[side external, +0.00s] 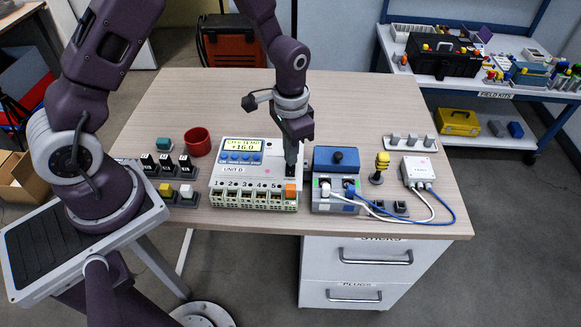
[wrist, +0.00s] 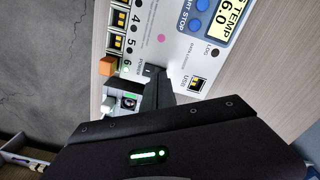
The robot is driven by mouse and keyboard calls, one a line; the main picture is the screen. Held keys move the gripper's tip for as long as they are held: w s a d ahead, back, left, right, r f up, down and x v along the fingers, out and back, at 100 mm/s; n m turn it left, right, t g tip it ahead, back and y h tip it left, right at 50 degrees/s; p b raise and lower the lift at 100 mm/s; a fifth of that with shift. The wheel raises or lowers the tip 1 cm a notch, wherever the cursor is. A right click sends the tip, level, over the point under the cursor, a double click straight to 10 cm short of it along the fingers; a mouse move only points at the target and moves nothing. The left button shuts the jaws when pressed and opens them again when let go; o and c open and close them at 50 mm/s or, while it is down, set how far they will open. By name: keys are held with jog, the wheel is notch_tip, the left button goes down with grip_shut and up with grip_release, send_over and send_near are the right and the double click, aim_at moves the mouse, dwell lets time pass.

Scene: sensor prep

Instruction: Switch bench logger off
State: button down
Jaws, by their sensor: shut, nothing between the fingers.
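A small black rocker switch (wrist: 148,70) lies beside the POWER lettering, partly hidden by my fingers. My gripper (side external: 290,172) points down over the right end of the logger, shut and empty. In the wrist view its fingertips (wrist: 156,82) are right at the switch; I cannot tell whether they touch it.
An orange plug (side external: 290,191) sits at the logger's front right corner. Right of it stand a blue-topped box (side external: 336,160) with cables and a white box (side external: 418,170). Small switch blocks (side external: 165,168) and a red cup (side external: 197,142) are on the left. The table's back is clear.

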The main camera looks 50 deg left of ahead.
jog(key=shift+f, duration=0.65)
jog(key=shift+r, duration=3.5)
jog(key=s+r+n+t, duration=0.1)
jog(key=s+r, duration=0.2)
jog(key=r, duration=0.4)
jog(key=s+r+t, duration=0.1)
jog(key=s+r, duration=0.2)
jog(key=r, duration=0.4)
jog(key=s+r+n+t, duration=0.1)
jog(key=s+r, duration=0.2)
jog(key=s, duration=0.4)
jog(key=s+a+r+n+t, duration=0.1)
jog(key=s+r+t, duration=0.1)
jog(key=s, duration=0.6)
jog(key=shift+a+r+t, duration=0.2)
jog(key=shift+r+t, duration=0.1)
jog(key=shift+r, duration=0.55)
jog(key=shift+s, duration=0.1)
